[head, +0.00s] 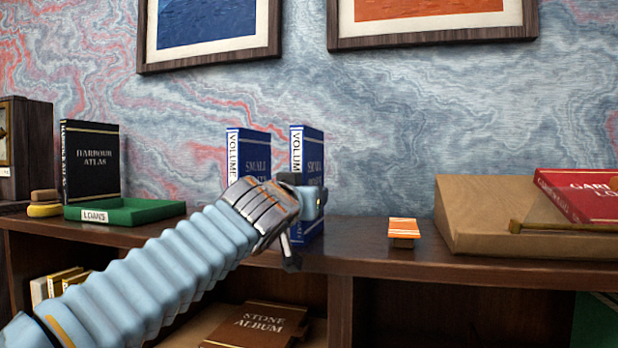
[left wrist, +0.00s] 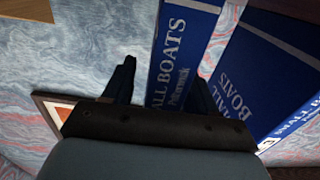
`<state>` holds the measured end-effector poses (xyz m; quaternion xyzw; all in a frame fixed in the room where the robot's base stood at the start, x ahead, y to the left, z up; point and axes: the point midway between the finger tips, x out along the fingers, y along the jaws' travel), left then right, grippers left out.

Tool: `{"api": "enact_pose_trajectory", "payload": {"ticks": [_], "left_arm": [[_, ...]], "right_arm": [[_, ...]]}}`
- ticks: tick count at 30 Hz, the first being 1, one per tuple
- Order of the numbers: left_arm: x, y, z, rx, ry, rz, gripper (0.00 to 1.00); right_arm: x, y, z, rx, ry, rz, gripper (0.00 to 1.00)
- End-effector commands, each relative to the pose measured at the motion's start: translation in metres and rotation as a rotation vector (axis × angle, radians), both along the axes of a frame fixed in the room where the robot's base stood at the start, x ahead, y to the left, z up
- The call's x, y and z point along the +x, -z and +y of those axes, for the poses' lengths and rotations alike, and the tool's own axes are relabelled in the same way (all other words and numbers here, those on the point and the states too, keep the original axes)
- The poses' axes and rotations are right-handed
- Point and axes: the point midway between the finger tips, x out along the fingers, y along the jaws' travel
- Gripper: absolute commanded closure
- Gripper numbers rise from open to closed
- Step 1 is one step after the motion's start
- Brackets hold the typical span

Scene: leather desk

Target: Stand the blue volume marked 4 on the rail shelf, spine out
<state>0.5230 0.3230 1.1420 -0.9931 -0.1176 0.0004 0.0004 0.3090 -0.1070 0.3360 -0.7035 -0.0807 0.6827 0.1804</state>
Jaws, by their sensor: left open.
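Two blue volumes stand upright on the wooden desk top, a left one (head: 255,150) and a right one (head: 314,150), with "VOLUME" on their white spine labels. Their numbers are not readable. My left gripper (head: 306,205) is in front of the right volume and hides part of it. In the left wrist view its jaws (left wrist: 163,88) are open, with a blue book face reading "SMALL BOATS" (left wrist: 182,50) showing between and beyond the fingers. Contact cannot be told. A second blue book (left wrist: 262,75) shows to its right. No rail shelf is clearly identifiable. My right gripper is out of view.
A green tray (head: 150,211) and a dark atlas (head: 92,160) stand at left. An orange-topped block (head: 403,228) is right of the volumes. A brown sloped stand (head: 480,215) with a red book (head: 585,192) is at far right. A brown album (head: 260,327) lies below.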

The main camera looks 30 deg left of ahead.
Motion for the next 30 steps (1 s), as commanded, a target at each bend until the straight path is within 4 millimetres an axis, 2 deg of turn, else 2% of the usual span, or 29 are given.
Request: {"api": "enact_pose_trajectory", "payload": {"ticks": [3,10,21,22,30], "left_arm": [[0.0120,-0.0005,0.0033,-0.001,0.000,0.001,0.43],[0.0136,0.0002,0.0032,-0.001,0.001,-0.001,0.43],[0.0133,0.0002,0.0031,-0.001,0.001,0.000,0.98],[0.0133,0.0002,0.0031,-0.001,0.001,0.000,1.00],[0.0129,-0.0012,0.0027,0.001,0.001,-0.003,1.00]], "right_arm": [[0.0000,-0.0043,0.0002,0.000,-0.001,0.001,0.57],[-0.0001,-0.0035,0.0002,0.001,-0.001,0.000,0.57],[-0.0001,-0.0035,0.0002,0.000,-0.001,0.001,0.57],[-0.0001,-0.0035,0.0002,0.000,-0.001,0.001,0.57],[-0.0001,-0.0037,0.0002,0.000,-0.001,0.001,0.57]]}}
